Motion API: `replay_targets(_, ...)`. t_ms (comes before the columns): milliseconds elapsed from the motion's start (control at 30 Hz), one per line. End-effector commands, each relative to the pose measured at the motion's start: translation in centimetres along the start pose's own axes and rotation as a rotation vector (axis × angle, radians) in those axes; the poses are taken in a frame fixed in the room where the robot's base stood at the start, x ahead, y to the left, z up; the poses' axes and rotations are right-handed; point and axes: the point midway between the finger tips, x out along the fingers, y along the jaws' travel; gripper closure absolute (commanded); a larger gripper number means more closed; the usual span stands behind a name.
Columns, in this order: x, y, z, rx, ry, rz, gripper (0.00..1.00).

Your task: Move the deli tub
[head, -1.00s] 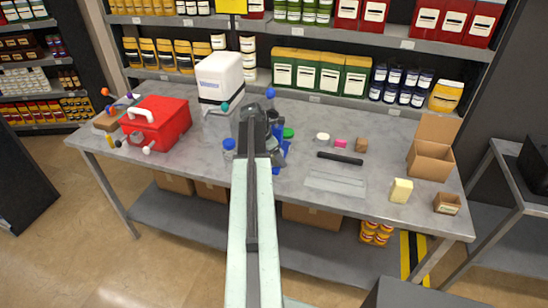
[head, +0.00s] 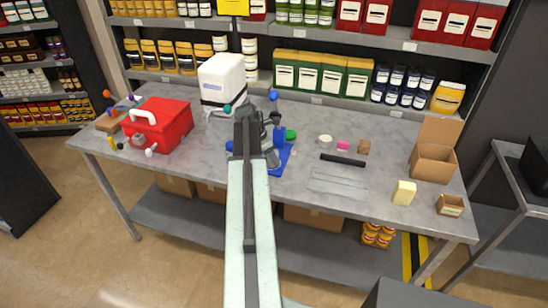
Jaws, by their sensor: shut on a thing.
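My gripper (head: 256,135) is over the back middle of the grey workbench (head: 215,165), seen from behind along my arm. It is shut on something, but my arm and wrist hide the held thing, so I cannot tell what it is. I cannot clearly make out a deli tub. A small white round container (head: 325,141) stands on the bench to the right of my gripper. A blue-lidded container (head: 229,146) is partly hidden just left of my arm. A green round lid or container (head: 290,135) is right of my gripper.
A blue mat or tray (head: 284,160) lies under the wrist area. A red box (head: 158,125) and white canister (head: 222,80) stand at left. A black bar (head: 343,160), pink block (head: 343,146), yellow block (head: 404,193) and open carton (head: 432,160) are at right. The front right middle is fairly clear.

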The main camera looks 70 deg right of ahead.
Motion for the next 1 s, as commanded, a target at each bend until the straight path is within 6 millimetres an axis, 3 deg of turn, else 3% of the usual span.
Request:
replay_targets(267, 0.0, 0.1, 0.0, 0.002, 0.0, -0.001, 0.97)
replay_targets(300, 0.0, 0.1, 0.0, 0.002, 0.0, -0.001, 0.43)
replay_targets(400, 0.0, 0.1, 0.0, 0.002, 0.0, -0.001, 0.21)
replay_targets(767, -0.3, 0.1, 0.0, 0.001, 0.0, -0.001, 0.21)
replay_targets(1000, -3.6, 0.0, 0.3, 0.001, 0.0, 0.0, 0.21)
